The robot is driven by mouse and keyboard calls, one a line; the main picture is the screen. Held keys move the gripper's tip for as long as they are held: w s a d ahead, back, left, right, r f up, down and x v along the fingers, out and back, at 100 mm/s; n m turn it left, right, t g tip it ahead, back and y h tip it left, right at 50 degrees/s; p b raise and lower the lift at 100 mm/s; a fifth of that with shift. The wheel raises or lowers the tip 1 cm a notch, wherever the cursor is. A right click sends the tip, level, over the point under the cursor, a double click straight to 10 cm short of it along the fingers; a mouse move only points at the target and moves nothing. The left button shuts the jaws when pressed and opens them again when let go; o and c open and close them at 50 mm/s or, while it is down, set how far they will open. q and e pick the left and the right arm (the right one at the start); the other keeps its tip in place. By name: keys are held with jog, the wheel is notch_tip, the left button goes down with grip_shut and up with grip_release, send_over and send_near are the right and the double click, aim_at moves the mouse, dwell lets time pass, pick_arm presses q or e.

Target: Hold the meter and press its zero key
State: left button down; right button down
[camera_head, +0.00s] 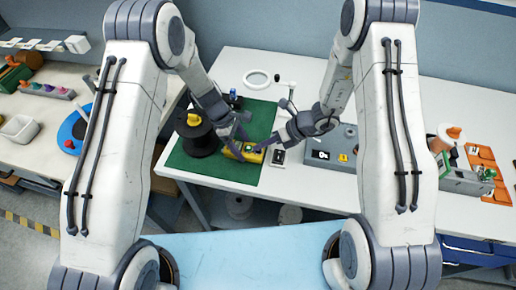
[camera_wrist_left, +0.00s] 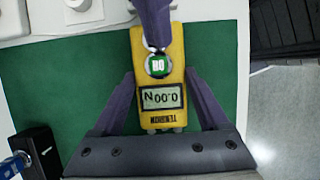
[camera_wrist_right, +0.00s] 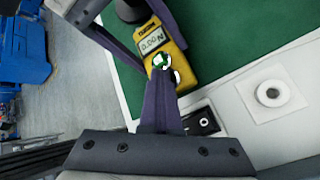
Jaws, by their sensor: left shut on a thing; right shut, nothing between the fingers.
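The round key (camera_wrist_left: 158,66) has a green centre with white marking. My right gripper (camera_wrist_right: 160,75) is shut and empty, its tips at the key (camera_wrist_right: 163,60). They partly cover the key's edge; whether they touch or push it I cannot tell.
A black spool (camera_head: 198,135) stands left of the meter on the green mat (camera_head: 232,173). A small black-and-white plate (camera_head: 278,157) and a grey box (camera_head: 322,155) are to the right. A ring magnifier (camera_head: 257,79) stands behind.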

jog(key=shift+r, duration=0.85)
jog(key=shift+r, duration=2.5)
